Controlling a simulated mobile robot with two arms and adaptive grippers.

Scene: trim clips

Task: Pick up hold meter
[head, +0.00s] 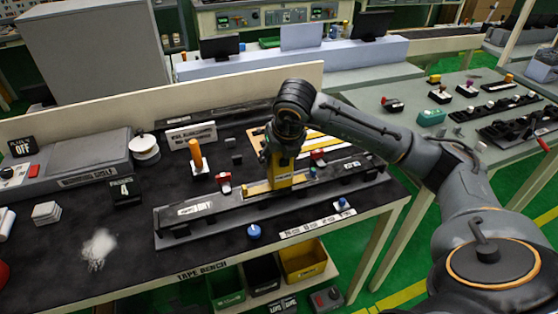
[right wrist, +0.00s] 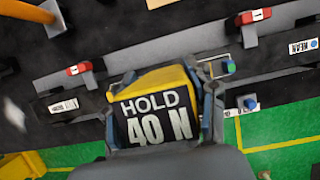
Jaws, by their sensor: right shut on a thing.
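The hold meter (right wrist: 155,116) is a yellow block with a black face reading "HOLD 40 N" in the right wrist view. In the head view its yellow body (head: 281,178) shows below my right gripper (head: 283,150), over the long grey rail fixture (head: 222,213) on the bench. My right gripper is shut on the meter, with one finger on each side of it. I cannot tell whether the meter's underside touches the rail. My left gripper is not in view.
The dark tape bench (head: 150,243) holds an orange post (head: 196,156), red clips (head: 223,183), a blue knob (head: 254,231) and a white spool (head: 144,149). Coloured bins (head: 303,261) sit below its front edge. Another bench (head: 420,95) stands at the right.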

